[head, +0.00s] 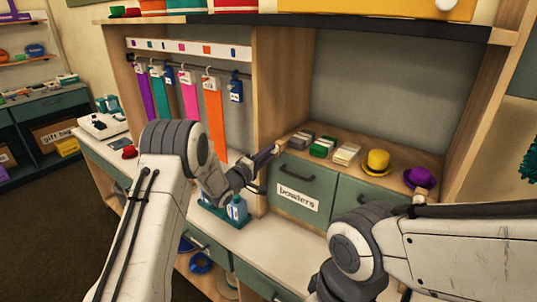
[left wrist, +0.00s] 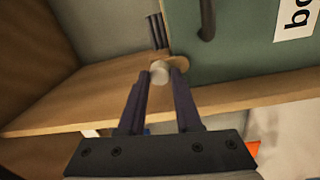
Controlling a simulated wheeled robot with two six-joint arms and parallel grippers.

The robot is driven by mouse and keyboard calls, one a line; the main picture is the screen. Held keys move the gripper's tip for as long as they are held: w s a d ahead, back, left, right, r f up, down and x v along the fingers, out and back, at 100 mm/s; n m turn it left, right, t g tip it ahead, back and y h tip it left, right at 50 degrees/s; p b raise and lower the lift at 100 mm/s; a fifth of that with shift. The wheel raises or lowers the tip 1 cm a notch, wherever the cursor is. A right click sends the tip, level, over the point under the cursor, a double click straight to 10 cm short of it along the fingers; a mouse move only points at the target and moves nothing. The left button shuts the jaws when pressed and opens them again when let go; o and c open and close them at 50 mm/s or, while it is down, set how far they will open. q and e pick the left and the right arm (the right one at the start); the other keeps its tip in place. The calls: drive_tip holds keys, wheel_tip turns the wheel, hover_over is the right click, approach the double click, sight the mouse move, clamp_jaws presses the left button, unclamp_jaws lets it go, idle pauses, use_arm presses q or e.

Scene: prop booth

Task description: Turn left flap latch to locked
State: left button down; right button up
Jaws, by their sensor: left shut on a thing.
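The left flap (head: 303,186) is a grey-green door with a dark handle and a label reading "bowlers". It looks closed; part of it shows in the left wrist view (left wrist: 255,60). Its latch, at the flap's upper left corner in the head view, is a small wooden tab (left wrist: 182,60) with a pale round knob (left wrist: 160,72). The tab points toward the flap's edge; I cannot tell its exact setting. My left gripper (head: 273,151) is at that corner, its dark fingers (left wrist: 163,86) closed around the knob. My right gripper is out of view; only my right arm shows.
Above the flaps, a wooden shelf holds small stacks (head: 322,147), a yellow hat (head: 376,162) and a purple hat (head: 419,179). A second flap (head: 362,198) stands to the right. Ribbons (head: 189,95) hang at left.

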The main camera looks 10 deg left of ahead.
use_arm(q)
drive_tip(key=shift+a, duration=0.1)
idle(0.3)
drive_tip(key=c, duration=0.6)
unclamp_jaws()
drive_tip(key=b+v, duration=0.3)
drive_tip(key=v, duration=0.7)
drive_tip(key=shift+s, duration=0.25)
drive_tip(key=shift+a, duration=0.1)
